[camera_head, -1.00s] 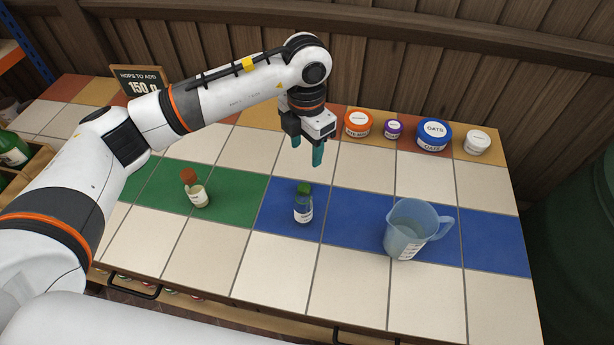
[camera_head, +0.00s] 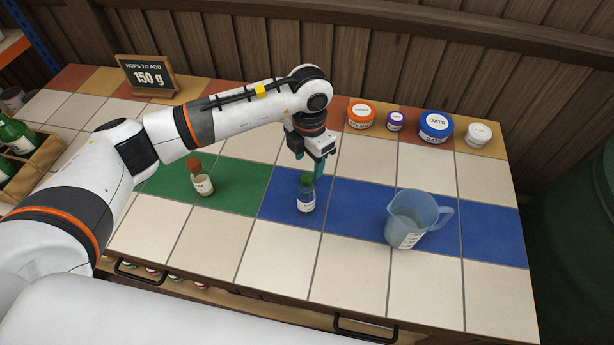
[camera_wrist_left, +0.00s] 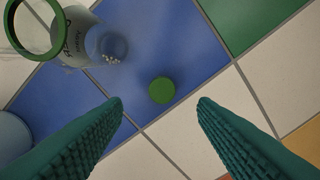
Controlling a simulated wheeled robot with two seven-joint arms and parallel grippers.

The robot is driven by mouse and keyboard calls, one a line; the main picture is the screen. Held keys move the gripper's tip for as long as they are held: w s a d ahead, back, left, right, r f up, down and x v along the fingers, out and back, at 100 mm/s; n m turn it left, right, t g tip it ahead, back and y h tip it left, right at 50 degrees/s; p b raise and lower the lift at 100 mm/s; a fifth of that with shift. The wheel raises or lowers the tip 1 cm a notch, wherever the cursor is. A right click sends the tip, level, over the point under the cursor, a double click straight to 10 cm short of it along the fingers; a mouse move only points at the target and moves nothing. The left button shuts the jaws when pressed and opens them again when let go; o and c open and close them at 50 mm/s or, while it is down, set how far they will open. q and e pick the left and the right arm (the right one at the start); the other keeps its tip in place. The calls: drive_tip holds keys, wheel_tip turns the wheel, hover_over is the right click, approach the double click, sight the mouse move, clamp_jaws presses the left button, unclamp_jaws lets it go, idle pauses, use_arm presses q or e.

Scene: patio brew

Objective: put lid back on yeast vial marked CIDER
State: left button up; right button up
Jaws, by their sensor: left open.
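A small clear vial (camera_head: 306,200) with a white label stands upright on the blue tiles. In the left wrist view the vial (camera_wrist_left: 100,42) has an open green rim and pale grains inside; I cannot read its label surely. A round green lid (camera_wrist_left: 161,90) lies on a blue tile beside it. In the head view the lid cannot be told apart from the vial's green top. My left gripper (camera_head: 311,165) is open and empty, pointing down just behind the vial. In the left wrist view its fingertips (camera_wrist_left: 160,106) are either side of the lid, not touching it. My right gripper is out of view.
A second vial with a red-brown cap (camera_head: 202,182) stands on the green tiles. A blue measuring jug (camera_head: 412,222) stands at right. Several lidded tubs, including the oats tub (camera_head: 435,126), line the back. A hops sign (camera_head: 148,76) and a bottle crate (camera_head: 42,160) are at left. Front tiles are clear.

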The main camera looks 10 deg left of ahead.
sight(307, 173)
use_arm(q)
drive_tip(key=f, duration=0.2)
drive_tip(key=f+p, duration=0.1)
drive_tip(key=f, duration=0.2)
drive_tip(key=shift+s+a+f, duration=0.1)
drive_tip(key=shift+a, duration=0.1)
drive_tip(key=c, duration=1)
